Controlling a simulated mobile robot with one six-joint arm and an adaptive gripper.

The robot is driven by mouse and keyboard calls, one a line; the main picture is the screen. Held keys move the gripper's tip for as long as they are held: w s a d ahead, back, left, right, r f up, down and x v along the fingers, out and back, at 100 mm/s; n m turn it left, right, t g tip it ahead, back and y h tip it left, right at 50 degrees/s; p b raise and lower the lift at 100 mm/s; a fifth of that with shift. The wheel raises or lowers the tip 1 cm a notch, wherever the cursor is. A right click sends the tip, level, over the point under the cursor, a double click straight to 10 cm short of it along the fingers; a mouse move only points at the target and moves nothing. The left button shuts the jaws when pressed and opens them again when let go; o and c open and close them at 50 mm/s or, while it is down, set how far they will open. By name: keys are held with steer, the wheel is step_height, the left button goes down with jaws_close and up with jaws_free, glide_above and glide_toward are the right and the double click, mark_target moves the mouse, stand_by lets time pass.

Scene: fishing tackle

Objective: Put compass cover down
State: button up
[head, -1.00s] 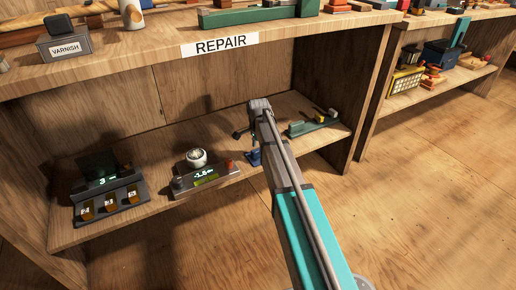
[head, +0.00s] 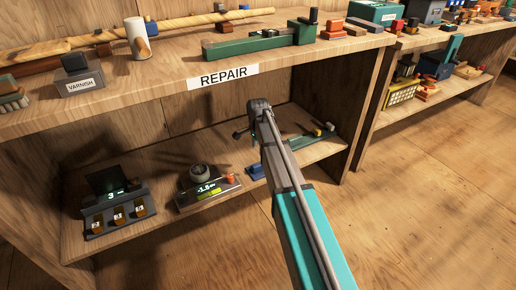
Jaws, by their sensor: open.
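I cannot pick out the compass cover for certain. On the lower shelf, a grey device (head: 222,192) with a lit "-1.5" readout carries a round, dark grey top piece (head: 200,172); I cannot tell whether this is a cover. A small blue piece (head: 256,172) lies right of the device, partly hidden by my arm. My gripper (head: 241,134) is open, above the lower shelf and up and to the right of the device. It is small and dark in view, and I see nothing held in it.
The upper shelf edge with the "REPAIR" label (head: 229,76) overhangs the lower shelf (head: 160,217). A grey unit (head: 116,212) with amber keys stands at left, and a green tool (head: 308,139) lies at right. An upright divider (head: 366,105) closes the right side.

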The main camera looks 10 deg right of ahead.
steer(key=shift+r+p, duration=0.55)
steer(key=shift+r, duration=0.25)
steer(key=s+a+n, duration=0.2)
steer(key=s+n, duration=1.2)
steer(key=s, duration=1.2)
steer(key=shift+s+a+n, duration=0.2)
steer(key=shift+a+n, duration=0.1)
steer(key=shift+n, duration=0.1)
